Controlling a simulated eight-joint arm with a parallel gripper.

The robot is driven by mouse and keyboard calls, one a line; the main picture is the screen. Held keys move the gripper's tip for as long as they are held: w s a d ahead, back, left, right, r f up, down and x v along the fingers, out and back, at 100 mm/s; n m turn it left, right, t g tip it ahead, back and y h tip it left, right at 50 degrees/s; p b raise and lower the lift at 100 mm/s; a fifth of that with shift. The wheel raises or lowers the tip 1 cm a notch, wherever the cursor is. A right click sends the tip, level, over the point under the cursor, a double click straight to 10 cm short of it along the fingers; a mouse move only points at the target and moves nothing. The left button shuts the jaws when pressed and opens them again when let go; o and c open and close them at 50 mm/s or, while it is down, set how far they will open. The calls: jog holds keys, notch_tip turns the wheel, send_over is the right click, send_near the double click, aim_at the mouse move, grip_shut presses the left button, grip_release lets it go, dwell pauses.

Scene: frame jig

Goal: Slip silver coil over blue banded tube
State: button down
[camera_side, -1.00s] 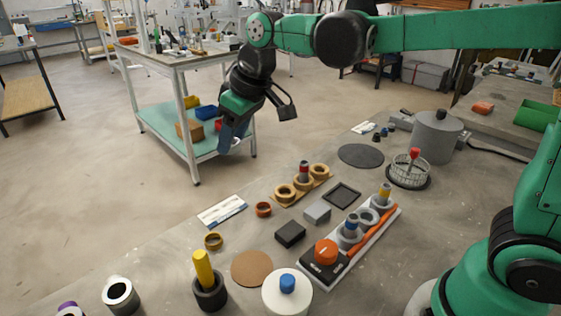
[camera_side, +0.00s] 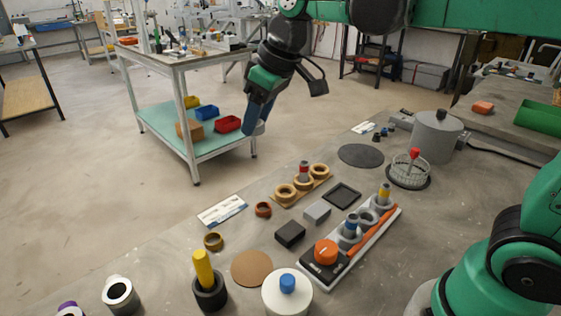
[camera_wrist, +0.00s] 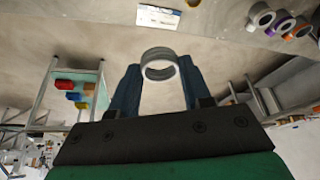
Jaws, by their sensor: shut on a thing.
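My gripper (camera_wrist: 158,72) is shut on the silver coil (camera_wrist: 147,52), a short open ring held between the two blue fingertips in the wrist view. In the side view my gripper (camera_side: 257,122) hangs in the air beyond the far left edge of the bench, and the coil is too small to make out there. The blue banded tube (camera_side: 350,228), grey with a blue band, stands upright in the white-edged fixture (camera_side: 304,262) on the bench. My gripper is well apart from it, up and to the left in the picture.
The fixture also has an orange knob (camera_side: 326,251), an orange bar (camera_side: 366,237) and a yellow-banded tube (camera_side: 384,193). A wooden holder (camera_side: 278,199) with rings and a red-banded post stands behind.

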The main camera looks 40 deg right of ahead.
jog(key=s+d+f, duration=0.3)
jog(key=s+d, duration=0.3)
jog(key=s, duration=0.2)
send_over(358, 220)
jog(key=f, duration=0.4)
jog(key=shift+w+d+f, duration=0.1)
jog(key=shift+w+f, duration=0.1)
jog(key=shift+f, duration=0.15)
jog(key=shift+s+f, duration=0.15)
jog(key=shift+f, duration=2.5)
jog(key=shift+f, duration=0.1)
jog(key=shift+f, duration=2.2)
jog(key=shift+s, duration=0.1)
